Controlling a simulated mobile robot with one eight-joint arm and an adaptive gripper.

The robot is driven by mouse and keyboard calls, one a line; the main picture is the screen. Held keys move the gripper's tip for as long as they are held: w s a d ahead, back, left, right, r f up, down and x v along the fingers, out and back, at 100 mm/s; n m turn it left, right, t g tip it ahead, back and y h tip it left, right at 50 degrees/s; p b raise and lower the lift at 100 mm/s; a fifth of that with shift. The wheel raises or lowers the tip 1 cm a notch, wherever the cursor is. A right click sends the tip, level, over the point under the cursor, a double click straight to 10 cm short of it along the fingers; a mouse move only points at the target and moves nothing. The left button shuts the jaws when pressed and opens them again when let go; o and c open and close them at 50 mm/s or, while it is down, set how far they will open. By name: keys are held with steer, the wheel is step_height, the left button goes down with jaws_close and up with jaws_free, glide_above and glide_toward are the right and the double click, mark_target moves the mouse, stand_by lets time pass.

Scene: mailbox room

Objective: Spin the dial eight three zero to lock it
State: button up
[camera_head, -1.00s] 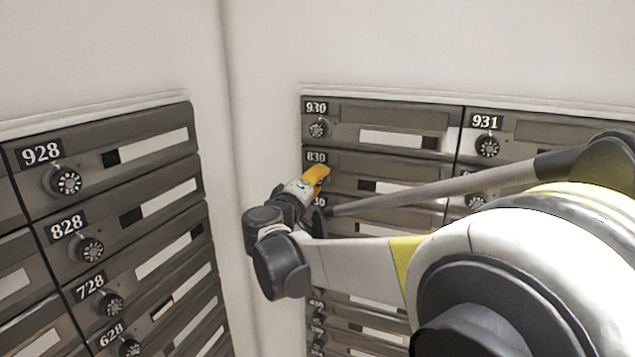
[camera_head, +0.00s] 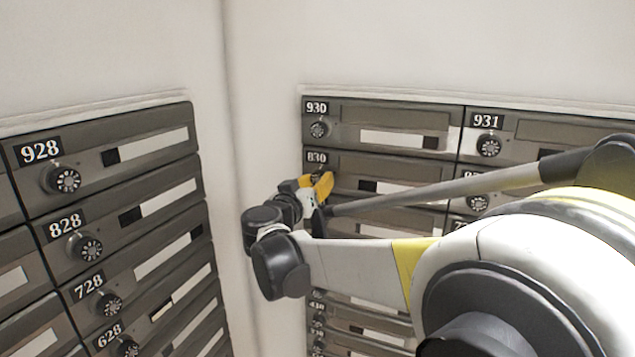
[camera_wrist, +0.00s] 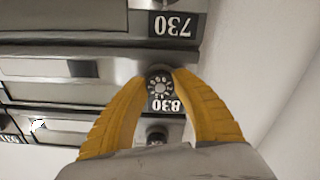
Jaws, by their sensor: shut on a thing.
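The dial of box 830 (camera_wrist: 159,84) is a dark round knob with pale marks. It sits next to its 830 label (camera_wrist: 165,104), which appears upside down in the wrist view. My gripper (camera_wrist: 162,76) has its yellow fingers on either side of this dial, shut on it. In the head view the 830 label (camera_head: 317,157) shows just above my gripper (camera_head: 320,186), and the dial is mostly hidden behind the fingers. The dial's exact setting is too small to read.
Dial 930 (camera_head: 319,129) is directly above and dial 931 (camera_head: 488,146) is to the right. The 730 label (camera_wrist: 172,27) shows in the wrist view. A left bank holds dial 828 (camera_head: 85,246) and others. A white wall corner (camera_head: 240,180) stands close left of my wrist.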

steer(key=shift+m, duration=1.1)
steer(key=o, duration=1.2)
steer(key=v, duration=1.2)
